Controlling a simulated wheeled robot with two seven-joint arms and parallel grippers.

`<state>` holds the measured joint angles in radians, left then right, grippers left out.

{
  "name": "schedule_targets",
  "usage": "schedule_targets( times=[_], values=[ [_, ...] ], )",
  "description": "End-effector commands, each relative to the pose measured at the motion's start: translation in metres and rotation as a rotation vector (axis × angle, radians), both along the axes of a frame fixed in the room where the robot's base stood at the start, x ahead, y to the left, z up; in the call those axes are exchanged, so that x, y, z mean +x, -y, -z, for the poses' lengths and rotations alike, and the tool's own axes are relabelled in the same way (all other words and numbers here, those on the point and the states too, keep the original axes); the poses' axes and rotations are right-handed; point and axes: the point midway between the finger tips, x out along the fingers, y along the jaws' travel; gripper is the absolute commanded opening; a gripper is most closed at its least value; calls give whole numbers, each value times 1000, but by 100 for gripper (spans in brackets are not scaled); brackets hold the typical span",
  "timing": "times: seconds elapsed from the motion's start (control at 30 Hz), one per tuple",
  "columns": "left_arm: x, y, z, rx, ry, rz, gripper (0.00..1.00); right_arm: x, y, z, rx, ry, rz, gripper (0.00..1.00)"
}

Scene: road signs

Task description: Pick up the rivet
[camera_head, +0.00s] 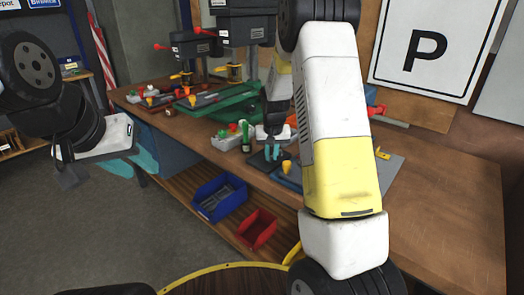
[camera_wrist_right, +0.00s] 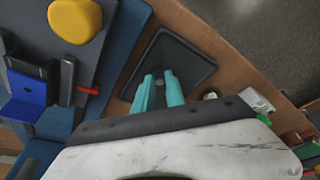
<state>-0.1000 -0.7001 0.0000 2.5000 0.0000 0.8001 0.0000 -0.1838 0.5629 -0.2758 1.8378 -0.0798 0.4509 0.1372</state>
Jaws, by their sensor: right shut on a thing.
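In the wrist view a small grey rivet (camera_wrist_right: 160,86) shows between the teal fingertips of my right gripper (camera_wrist_right: 159,88). The gripper is shut on it, just over a shallow black tray (camera_wrist_right: 190,52). The fingers hide much of the rivet. In the head view my right gripper (camera_head: 271,152) reaches down to the dark tray at the front edge of the workbench. The rivet is too small to make out there. My left gripper (camera_head: 132,163) hangs at the left, off the bench. I cannot tell how far its teal fingers are apart.
The workbench (camera_head: 440,205) is bare at its right end. A yellow-handled tool (camera_wrist_right: 76,20) and a blue part (camera_wrist_right: 27,95) lie near the tray. A grey bin (camera_head: 226,140) with bottles stands left of the gripper. Blue (camera_head: 207,203) and red (camera_head: 253,238) bins sit on the lower shelf.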

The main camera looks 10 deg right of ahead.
Motion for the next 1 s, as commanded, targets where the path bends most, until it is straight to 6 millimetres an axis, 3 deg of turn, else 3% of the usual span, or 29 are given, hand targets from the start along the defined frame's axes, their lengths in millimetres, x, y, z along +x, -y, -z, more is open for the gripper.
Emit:
schedule_targets(
  times=[0.17,0.4,0.8,1.0],
  values=[
    [0,0,0,0,0,0,36,1,0,-8,1,3,0,0],
    [0,0,0,0,0,0,36,1,-1,-38,0,4,-2,0],
    [0,0,0,0,0,0,36,-89,-53,-45,1,-1,-7,0],
    [0,0,0,0,0,0,36,-123,-71,-48,1,-1,-5,0]
  ],
)
